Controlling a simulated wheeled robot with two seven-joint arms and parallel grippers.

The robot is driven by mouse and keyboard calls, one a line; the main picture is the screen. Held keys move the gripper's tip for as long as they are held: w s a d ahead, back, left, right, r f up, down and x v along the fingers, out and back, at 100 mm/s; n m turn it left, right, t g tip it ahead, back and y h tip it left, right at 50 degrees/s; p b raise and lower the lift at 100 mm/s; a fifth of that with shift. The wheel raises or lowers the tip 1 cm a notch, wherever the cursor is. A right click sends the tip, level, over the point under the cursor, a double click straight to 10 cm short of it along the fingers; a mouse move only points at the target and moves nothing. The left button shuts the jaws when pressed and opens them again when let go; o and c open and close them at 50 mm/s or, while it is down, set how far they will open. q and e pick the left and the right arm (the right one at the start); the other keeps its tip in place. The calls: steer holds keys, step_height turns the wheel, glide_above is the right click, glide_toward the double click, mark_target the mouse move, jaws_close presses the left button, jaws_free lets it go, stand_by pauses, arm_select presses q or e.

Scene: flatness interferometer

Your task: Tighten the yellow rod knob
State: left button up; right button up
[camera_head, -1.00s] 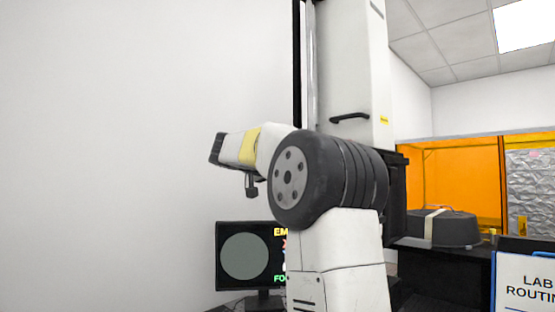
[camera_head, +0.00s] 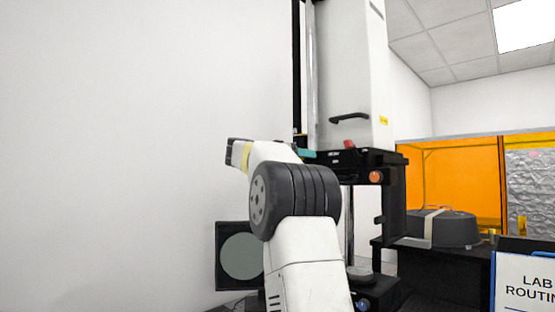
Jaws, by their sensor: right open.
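My right arm rises from the bottom middle, and its pale wrist with a yellow band ends in a dark tip at the right gripper (camera_head: 232,151). The gripper is open; its fingers are small and hard to make out. A white and black instrument (camera_head: 350,85) stands behind the arm. A small yellow spot (camera_head: 298,131) shows by its vertical rod, just right of and above the wrist; I cannot tell for sure that it is the yellow rod knob. My left gripper is not in view.
The instrument bears a red knob (camera_head: 349,144), an orange knob (camera_head: 376,177) and, low down, a blue knob (camera_head: 362,304). A monitor (camera_head: 236,285) is partly behind my arm. A dark grey tub (camera_head: 455,228) and a lab sign (camera_head: 525,285) are at right. The left is bare wall.

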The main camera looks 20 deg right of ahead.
jaws_close()
steer(key=shift+n, duration=0.5)
steer(key=shift+s+r+n, duration=0.1)
steer(key=shift+n, duration=3.95)
steer(key=shift+s+r+n, duration=0.1)
steer(key=shift+n, duration=3.95)
